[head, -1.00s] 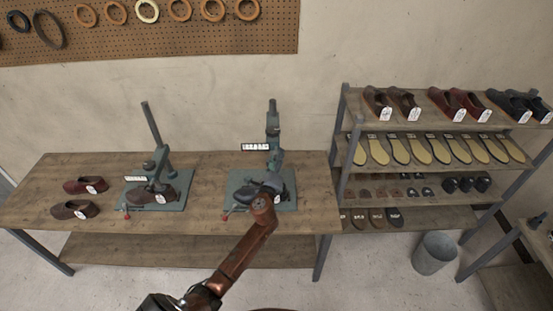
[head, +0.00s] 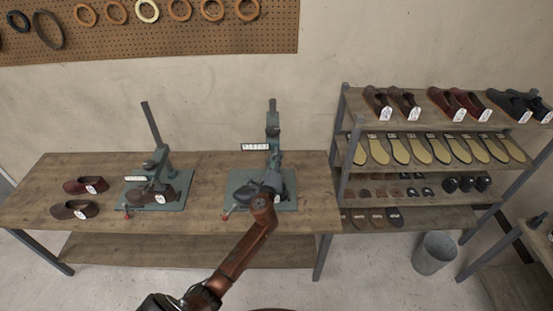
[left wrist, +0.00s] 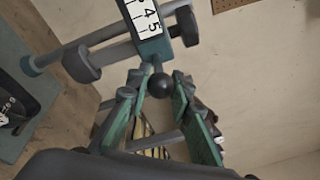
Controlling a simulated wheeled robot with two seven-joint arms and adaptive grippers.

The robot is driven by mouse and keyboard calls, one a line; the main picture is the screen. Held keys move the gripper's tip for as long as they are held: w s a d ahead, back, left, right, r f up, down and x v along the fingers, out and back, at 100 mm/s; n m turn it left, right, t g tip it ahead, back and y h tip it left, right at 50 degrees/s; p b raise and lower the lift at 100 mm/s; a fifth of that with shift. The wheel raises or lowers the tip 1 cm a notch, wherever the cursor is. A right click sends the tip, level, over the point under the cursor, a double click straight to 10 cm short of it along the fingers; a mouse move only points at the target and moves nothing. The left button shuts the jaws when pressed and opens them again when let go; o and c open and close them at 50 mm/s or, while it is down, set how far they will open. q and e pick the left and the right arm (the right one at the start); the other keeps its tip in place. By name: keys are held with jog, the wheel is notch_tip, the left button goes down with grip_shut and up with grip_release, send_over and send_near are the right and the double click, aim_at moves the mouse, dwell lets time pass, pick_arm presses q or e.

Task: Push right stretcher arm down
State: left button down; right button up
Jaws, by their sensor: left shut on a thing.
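The right stretcher (head: 273,150) stands on its green base plate (head: 290,203) on the workbench, with a white number label (head: 255,147) beside it. My left gripper (head: 274,182) is in front of it and hides part of the stretcher and the base. In the left wrist view my left gripper's green-padded fingers (left wrist: 160,104) are closed around a black ball knob (left wrist: 160,84) on the stretcher, just below the number label (left wrist: 146,20). My right gripper is not in view.
The left stretcher (head: 160,162) stands on the same bench (head: 215,212) with its long arm raised and a brown shoe on its base. Two loose shoes (head: 86,185) lie farther left. A shoe rack (head: 415,208) and a grey bucket (head: 435,254) are at the right.

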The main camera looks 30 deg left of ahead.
pick_arm(q)
notch_tip(320, 180, down, 21)
jog(key=b, duration=1.7)
jog(key=shift+r+b, duration=0.15)
jog(key=shift+b, duration=0.25)
jog(key=shift+s, duration=0.1)
jog(key=c, duration=1.7)
grip_release()
jog(key=shift+c, duration=0.2)
jog(key=shift+o, duration=0.3)
jog(key=shift+r, duration=0.1)
jog(key=v, duration=1.2)
